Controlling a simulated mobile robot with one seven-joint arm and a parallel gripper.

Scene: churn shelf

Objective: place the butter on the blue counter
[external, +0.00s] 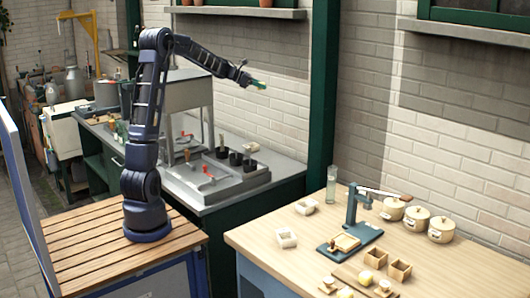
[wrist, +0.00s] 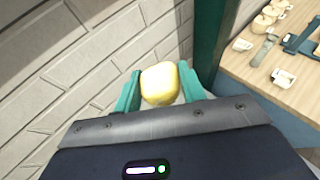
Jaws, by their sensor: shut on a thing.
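The butter (wrist: 160,84) is a pale yellow rounded lump between the two green fingers of my gripper (wrist: 160,88) in the wrist view. My gripper is shut on it. In the external view my gripper (external: 258,84) is raised high in front of the brick wall, above the grey counter's level; the butter is too small to make out clearly there. The blue counter (external: 262,278) stands at the lower right, with a blue front and a light wooden top. It is well to the right of and below my gripper.
On the wooden top are a blue press (external: 350,225), lidded pots (external: 416,219), a glass bottle (external: 331,184), small white dishes (external: 286,238) and a board with yellow pieces. Its front left area is clear. A green post (external: 322,110) stands between the counters.

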